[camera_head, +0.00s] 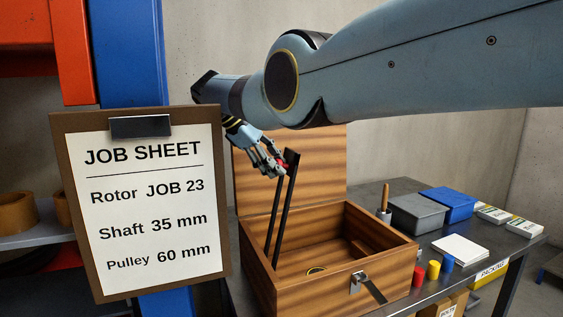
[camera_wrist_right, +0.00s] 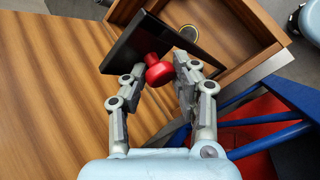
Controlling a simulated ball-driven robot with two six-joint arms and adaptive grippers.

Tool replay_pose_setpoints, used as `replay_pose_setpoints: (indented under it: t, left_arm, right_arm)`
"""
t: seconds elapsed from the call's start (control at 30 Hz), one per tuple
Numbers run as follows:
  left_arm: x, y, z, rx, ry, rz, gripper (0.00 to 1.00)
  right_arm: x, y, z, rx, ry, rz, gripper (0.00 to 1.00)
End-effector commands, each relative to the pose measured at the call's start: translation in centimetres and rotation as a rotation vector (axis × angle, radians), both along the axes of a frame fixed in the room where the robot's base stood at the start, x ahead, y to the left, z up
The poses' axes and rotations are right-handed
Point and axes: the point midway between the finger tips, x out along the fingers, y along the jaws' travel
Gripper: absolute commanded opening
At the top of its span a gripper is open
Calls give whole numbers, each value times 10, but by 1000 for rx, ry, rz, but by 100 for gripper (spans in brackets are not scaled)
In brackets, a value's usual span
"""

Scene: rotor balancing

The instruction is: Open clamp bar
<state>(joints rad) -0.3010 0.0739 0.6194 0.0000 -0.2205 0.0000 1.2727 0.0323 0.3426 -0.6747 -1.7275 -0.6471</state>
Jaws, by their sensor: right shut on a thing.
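The black clamp bar (camera_head: 287,190) stands steeply raised, tilted, at the left side of the open wooden box (camera_head: 340,284). A red knob (camera_wrist_right: 158,73) sticks out from the dark bar (camera_wrist_right: 140,42) in the right wrist view. My right gripper (camera_head: 279,170) is at the bar's upper end, its fingers shut on the red knob. The fingers also show in the right wrist view (camera_wrist_right: 160,80), one on each side of the knob. In the head view the fingers mostly hide the knob. My left gripper is not in view.
The box has its lid (camera_head: 325,165) up at the back and a metal latch (camera_head: 357,281) in front. A job sheet board (camera_head: 150,205) stands at the left. Grey (camera_head: 418,213) and blue (camera_head: 453,205) bins and small coloured cylinders (camera_head: 433,271) sit right of the box on the table.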

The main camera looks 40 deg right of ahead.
Motion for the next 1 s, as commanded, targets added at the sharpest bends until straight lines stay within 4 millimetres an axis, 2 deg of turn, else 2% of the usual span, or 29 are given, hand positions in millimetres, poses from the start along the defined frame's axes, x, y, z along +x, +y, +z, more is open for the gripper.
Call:
replay_pose_setpoints:
  t: [0.03,0.57,0.6,0.7,0.77,1.0]
  left_arm:
    - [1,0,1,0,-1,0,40]
    - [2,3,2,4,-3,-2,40]
    - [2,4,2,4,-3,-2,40]
    - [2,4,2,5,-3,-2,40]
    - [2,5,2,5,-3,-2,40]
    - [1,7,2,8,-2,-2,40]
  right_arm:
    - [-4,8,-11,17,22,4,0]
    - [-4,13,-12,17,22,2,0]
    - [-4,13,-12,16,22,3,33]
    - [-4,12,-12,16,21,2,46]
    - [-4,12,-11,14,20,2,53]
    - [-2,10,-7,11,12,1,53]
